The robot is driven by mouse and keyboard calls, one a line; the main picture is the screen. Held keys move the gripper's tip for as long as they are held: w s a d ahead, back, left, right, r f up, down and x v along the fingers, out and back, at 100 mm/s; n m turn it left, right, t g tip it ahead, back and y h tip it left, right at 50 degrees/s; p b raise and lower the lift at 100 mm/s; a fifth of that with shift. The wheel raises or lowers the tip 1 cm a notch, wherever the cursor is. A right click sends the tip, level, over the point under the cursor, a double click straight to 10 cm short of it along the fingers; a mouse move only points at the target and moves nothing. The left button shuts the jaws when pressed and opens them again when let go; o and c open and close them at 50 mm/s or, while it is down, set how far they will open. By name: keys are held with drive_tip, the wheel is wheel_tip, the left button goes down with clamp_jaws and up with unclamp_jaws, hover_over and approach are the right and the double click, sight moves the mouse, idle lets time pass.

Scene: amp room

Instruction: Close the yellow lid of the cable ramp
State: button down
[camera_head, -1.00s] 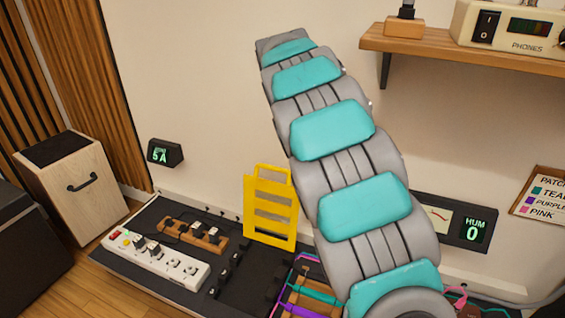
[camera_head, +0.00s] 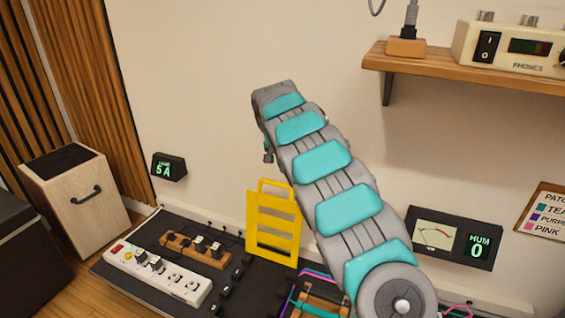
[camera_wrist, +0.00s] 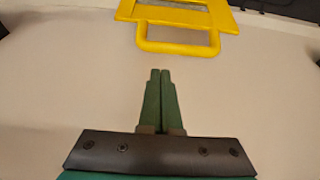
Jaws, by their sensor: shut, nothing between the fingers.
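The yellow lid (camera_head: 273,225) of the cable ramp stands upright against the wall at the back of the dark board in the head view. It has slots and a loop handle on its top edge. In the wrist view the lid (camera_wrist: 180,13) is at the top, its handle pointing toward my gripper. My gripper (camera_wrist: 160,72) is shut and empty, its green fingertips together and apart from the handle, with pale wall behind them. In the head view my arm reaches up and left above the lid; the fingers cannot be made out there.
A white power strip (camera_head: 158,275) and a wooden block with plugs (camera_head: 196,250) lie on the dark board (camera_head: 150,228) left of the lid. Teal and purple cables (camera_head: 312,298) run at its right. A meter (camera_head: 452,238) and a wooden shelf (camera_head: 440,66) are on the wall.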

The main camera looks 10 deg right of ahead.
drive_tip(key=x, duration=0.6)
drive_tip(key=shift+s+a, duration=0.1)
